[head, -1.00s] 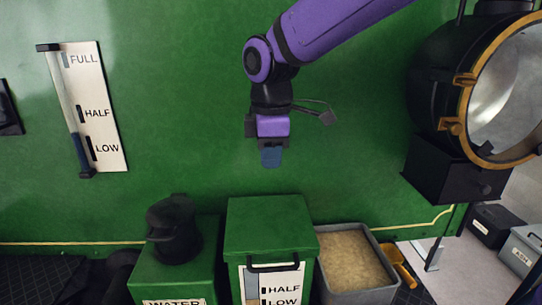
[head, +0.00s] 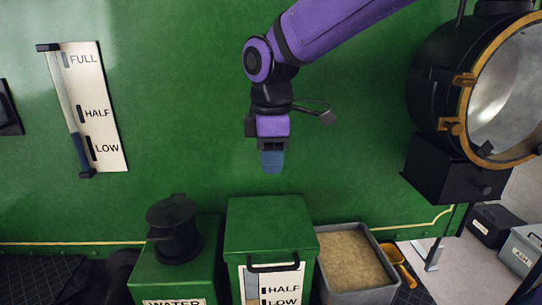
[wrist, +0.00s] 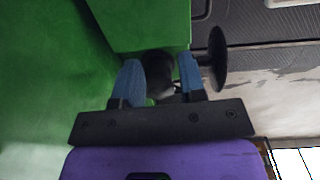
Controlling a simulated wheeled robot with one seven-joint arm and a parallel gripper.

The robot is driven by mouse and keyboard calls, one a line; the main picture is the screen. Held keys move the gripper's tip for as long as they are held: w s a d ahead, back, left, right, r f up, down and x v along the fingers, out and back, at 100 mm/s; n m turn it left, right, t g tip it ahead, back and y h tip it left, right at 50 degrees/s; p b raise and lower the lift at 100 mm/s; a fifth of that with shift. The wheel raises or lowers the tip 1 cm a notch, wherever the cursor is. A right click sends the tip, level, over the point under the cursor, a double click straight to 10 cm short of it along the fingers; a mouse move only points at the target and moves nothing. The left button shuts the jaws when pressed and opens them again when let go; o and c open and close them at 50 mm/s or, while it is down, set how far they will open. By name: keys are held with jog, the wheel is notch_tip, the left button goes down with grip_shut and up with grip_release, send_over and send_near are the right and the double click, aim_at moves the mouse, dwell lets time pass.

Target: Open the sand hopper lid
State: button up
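The sand hopper seems to be the green box (head: 270,245) at the bottom centre of the head view. Its flat green lid (head: 268,210) is shut, with a black bar handle (head: 273,267) at its front edge above a HALF/LOW gauge. My gripper (head: 271,161) hangs above the lid with blue fingers pointing down, clear of it. In the wrist view my gripper (wrist: 160,72) has its fingers apart. A dark rounded shape shows between and beyond them, but I cannot tell whether it is held. A green box shows at the top there.
A grey bin of sand (head: 317,237) stands right of the box, with a yellow scoop (head: 399,262) beside it. A black can (head: 174,232) stands on the green WATER box (head: 148,280) at left. A large lamp (head: 445,90) projects at right. The green wall is behind.

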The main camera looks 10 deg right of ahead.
jog(key=shift+r, duration=0.1)
notch_tip(320, 180, up, 11)
jog(key=shift+s+f, duration=0.2)
jog(key=shift+s, duration=0.05)
dwell(0.4)
